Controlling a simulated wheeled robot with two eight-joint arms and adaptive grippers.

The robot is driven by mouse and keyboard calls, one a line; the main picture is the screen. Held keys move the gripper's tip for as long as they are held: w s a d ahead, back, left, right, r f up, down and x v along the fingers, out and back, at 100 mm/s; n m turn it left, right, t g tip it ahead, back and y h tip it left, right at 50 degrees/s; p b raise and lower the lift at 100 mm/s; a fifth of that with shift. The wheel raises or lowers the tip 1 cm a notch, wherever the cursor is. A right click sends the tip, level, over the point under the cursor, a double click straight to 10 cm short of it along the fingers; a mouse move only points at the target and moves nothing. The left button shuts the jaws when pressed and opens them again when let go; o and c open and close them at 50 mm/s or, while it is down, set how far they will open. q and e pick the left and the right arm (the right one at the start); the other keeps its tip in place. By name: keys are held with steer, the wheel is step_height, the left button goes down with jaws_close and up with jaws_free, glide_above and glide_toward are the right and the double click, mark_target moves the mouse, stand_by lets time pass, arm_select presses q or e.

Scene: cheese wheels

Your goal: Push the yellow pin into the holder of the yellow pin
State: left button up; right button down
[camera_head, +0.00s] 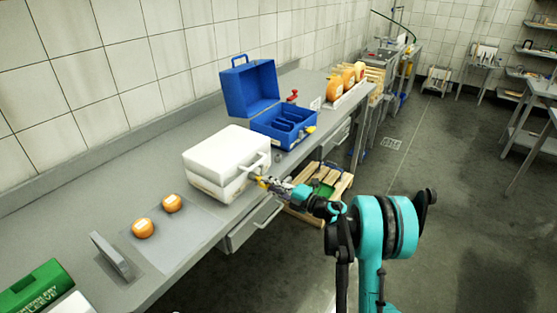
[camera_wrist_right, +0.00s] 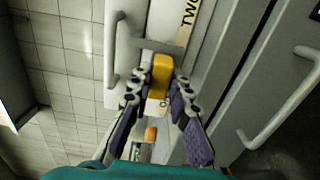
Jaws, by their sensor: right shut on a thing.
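The yellow pin (camera_wrist_right: 160,76) is a yellow block between the fingers of my right gripper (camera_wrist_right: 161,92), which is shut on it. In the head view my right gripper (camera_head: 266,183) is at the front right side of the white case (camera_head: 226,155), close to its handle. The white case also shows behind the pin in the wrist view (camera_wrist_right: 113,97). Whether the pin touches the case, or sits in a holder, I cannot tell; no holder can be made out there. A small yellow part (camera_head: 310,130) shows at the blue case's front corner. My left gripper is out of view.
An open blue case (camera_head: 283,126) stands behind the white case on the grey bench, with a red part (camera_head: 292,96) beside it. Two orange cheese wheels (camera_head: 143,228) lie on a grey mat. Large cheeses (camera_head: 335,88) stand farther back.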

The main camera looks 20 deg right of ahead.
steer(key=shift+v, duration=2.05)
steer(key=shift+s+b, duration=0.1)
steer(key=shift+b, duration=0.2)
steer(key=shift+v, duration=1.45)
